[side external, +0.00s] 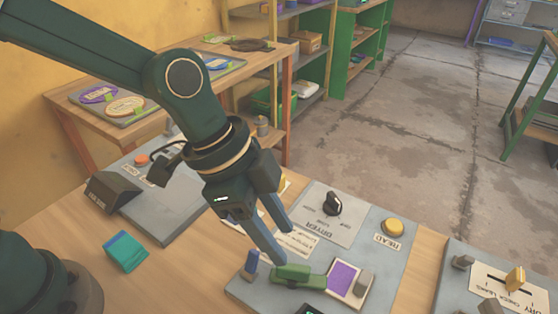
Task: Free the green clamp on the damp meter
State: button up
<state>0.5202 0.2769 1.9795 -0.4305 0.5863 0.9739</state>
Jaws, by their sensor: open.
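The green clamp (298,276) lies low on the grey meter panel (386,262), with its right end at the edge of a purple plate (343,273) in a pale frame. My gripper (284,247) points down just above and behind the clamp's left part. Its two fingers are apart with nothing seen between them. I cannot tell from this one view whether a fingertip touches the clamp.
The panel also carries a black knob (332,204) and a yellow READ button (393,227). Another panel with a yellow slider (515,279) is at right. A teal box (125,251) and a dark wedge-shaped unit (113,193) are at left. Bare wood separates the panels.

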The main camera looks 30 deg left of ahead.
aim_at(292, 266)
jog(key=shift+s+d+f, duration=0.2)
jog(key=shift+s+f, duration=0.15)
jog(key=shift+f, duration=0.15)
jog(key=shift+d+f, duration=0.15)
jog(key=shift+f, duration=0.1)
jog(key=shift+x, duration=2.1)
grip_shut()
